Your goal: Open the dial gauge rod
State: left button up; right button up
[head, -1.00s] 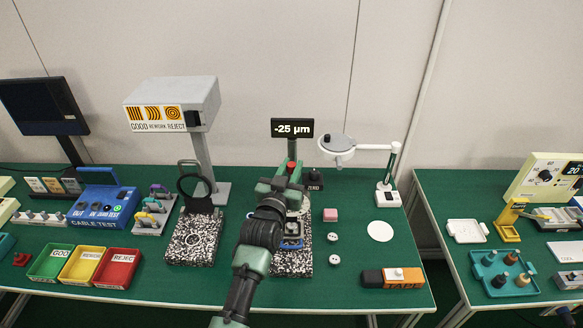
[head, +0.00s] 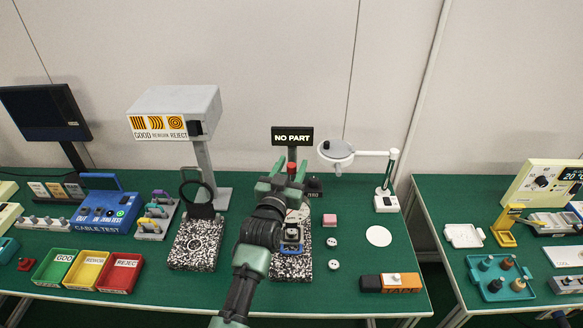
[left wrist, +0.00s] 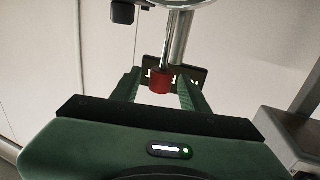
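The dial gauge stand has a black display (head: 292,137) reading "NO PART" at the middle back of the green table. A red knob (head: 291,168) tops its rod, and it also shows in the left wrist view (left wrist: 160,83) at the end of a shiny metal rod. My left gripper (head: 289,175) is at the gauge, its fingers spread on either side of the red knob. In the left wrist view, a gap shows between the knob and each finger. My gripper and arm hide much of the gauge and the granite base (head: 292,267). My right gripper is not in view.
A second granite block (head: 193,255) with a black ring stand is to the left. Colored bins (head: 90,271) sit at front left.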

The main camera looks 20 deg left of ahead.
pick_arm(q)
jog(key=shift+s+f, duration=0.2)
jog(key=shift+s, duration=0.3)
jog(key=s+b, duration=0.2)
jog(key=s, duration=0.5)
jog(key=shift+r, duration=0.15)
